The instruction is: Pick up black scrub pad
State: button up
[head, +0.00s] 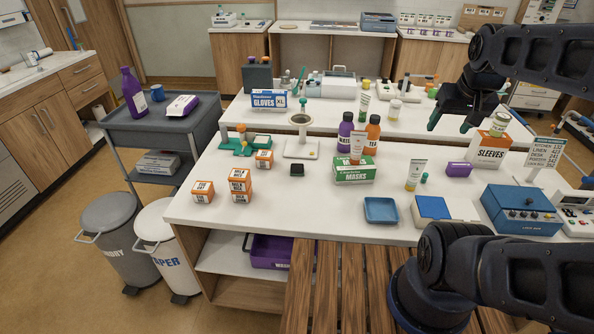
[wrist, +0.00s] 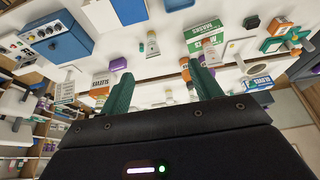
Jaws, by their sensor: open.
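The black scrub pad (head: 297,169) is a small dark block lying flat on the white counter, left of the green masks box (head: 353,171) and just in front of a white stand. In the wrist view a small dark block near the top right looks like the pad (wrist: 251,22). My gripper (head: 449,124) is open and empty, with its green fingers apart. It hangs above the right part of the counter, well to the right of the pad. In the wrist view my gripper (wrist: 160,72) shows both fingers with nothing between them.
Orange boxes (head: 238,184) stand left of the pad. Purple and orange bottles (head: 372,133) stand behind the masks box. A blue tray (head: 381,210) and a blue device (head: 521,210) are at the front right. The counter (head: 300,201) in front of the pad is bare.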

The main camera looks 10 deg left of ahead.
jog(key=shift+w, duration=0.1)
jog(key=w+a+n+g, duration=0.2)
jog(key=w+a+n, duration=0.4)
jog(key=w, duration=0.5)
jog(key=n+g+h, duration=0.2)
jog(key=n+h, duration=0.3)
jog(key=n, duration=0.8)
send_over(294, 165)
jog(key=a, duration=0.4)
notch_tip(294, 165, down, 27)
jog(key=x, duration=1)
jog(key=shift+s+f, duration=0.35)
jog(key=c, duration=1.1)
